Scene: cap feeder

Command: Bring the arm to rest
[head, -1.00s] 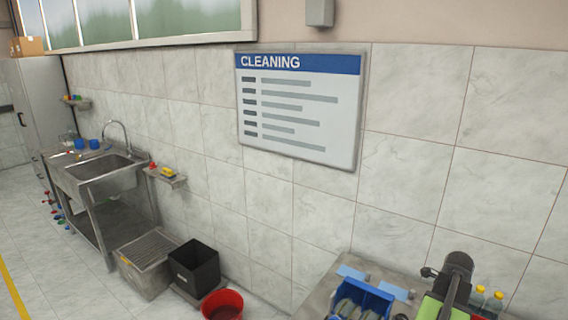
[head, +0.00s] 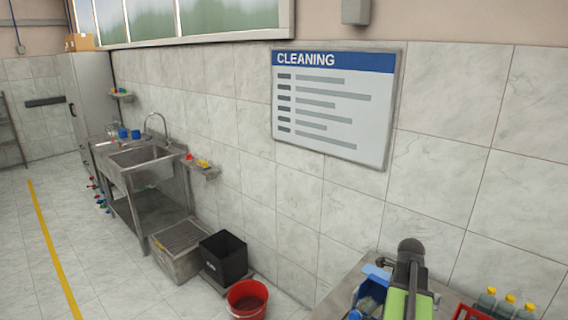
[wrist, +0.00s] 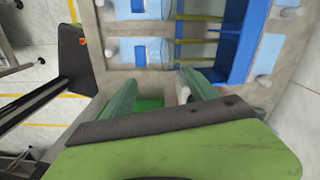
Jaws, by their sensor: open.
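My gripper (wrist: 158,92) shows in the wrist view, with its two green fingers spread apart and nothing held between them. Past the fingers lies the grey worktop with light-blue pads and a blue bin (wrist: 237,40). A bright green patch shows beyond the gap between the fingers; I cannot tell what it is. In the head view my arm, black and green, rises at the lower right over the worktop (head: 345,285). The fingertips cannot be made out there. The blue bin (head: 369,297) is partly hidden behind my arm.
Several yellow-capped bottles (head: 507,304) stand at the right by a red crate (head: 468,312). A red bucket (head: 247,300) and a black bin (head: 224,257) stand on the floor left of the worktop. A sink (head: 145,158) is farther left. Open floor lies at the far left.

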